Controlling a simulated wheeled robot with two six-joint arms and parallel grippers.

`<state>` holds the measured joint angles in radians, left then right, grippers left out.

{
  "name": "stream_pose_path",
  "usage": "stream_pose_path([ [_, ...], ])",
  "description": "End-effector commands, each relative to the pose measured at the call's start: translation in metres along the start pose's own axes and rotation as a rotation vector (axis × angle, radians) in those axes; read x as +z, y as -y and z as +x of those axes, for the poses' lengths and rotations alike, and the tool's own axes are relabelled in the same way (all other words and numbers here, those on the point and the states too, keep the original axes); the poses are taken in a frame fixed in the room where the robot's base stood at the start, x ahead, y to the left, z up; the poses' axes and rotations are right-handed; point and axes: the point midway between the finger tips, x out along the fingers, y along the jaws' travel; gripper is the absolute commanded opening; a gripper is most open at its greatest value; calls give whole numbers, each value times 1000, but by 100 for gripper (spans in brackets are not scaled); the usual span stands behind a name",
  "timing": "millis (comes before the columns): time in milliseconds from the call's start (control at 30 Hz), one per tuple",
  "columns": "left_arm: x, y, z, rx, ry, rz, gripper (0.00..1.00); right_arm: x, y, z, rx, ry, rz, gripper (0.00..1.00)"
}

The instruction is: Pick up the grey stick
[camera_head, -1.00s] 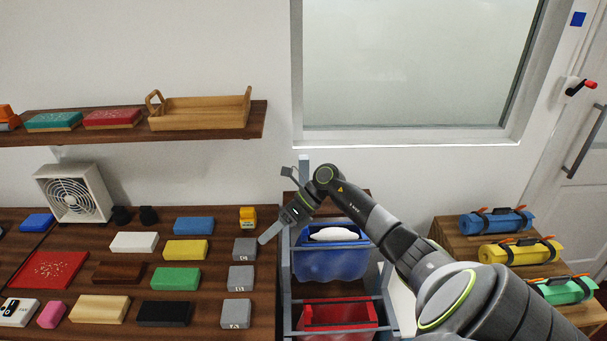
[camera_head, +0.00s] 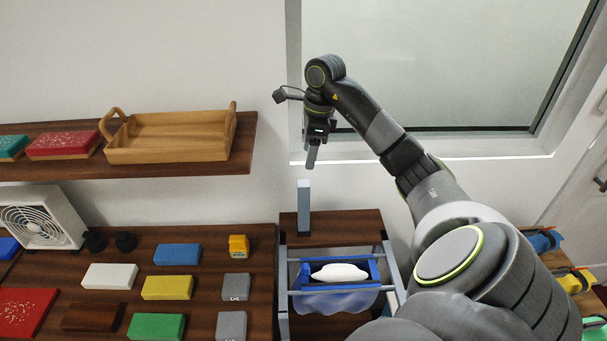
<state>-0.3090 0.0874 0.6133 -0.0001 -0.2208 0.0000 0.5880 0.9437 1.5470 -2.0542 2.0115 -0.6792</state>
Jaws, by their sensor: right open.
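A slim grey stick (camera_head: 303,208) stands upright on the dark wooden top (camera_head: 345,228) behind the blue bin, near the wall. My right gripper (camera_head: 311,160) points down just above the stick's top end, with a small gap between them in the picture. It is seen edge-on, so the space between its fingers is hard to see; it is open and holds nothing visible. My left gripper is out of view.
A blue bin (camera_head: 335,300) with a white item stands in a grey rack in front. Coloured blocks, including a yellow one (camera_head: 167,288), lie on the left counter. A shelf with a wooden tray (camera_head: 170,150) hangs at left. A window is behind my arm.

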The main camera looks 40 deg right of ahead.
Motion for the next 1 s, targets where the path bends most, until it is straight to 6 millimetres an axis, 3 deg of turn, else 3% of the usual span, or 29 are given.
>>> stream_pose_path([
  [33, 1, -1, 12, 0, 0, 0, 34, -1, 0, 14, 1, 1, 0, 56],
  [600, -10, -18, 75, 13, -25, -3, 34, 0, 0, 87, 1, 3, 0, 56],
  [1000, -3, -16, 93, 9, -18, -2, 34, -1, 0, 108, 1, 2, 0, 56],
])
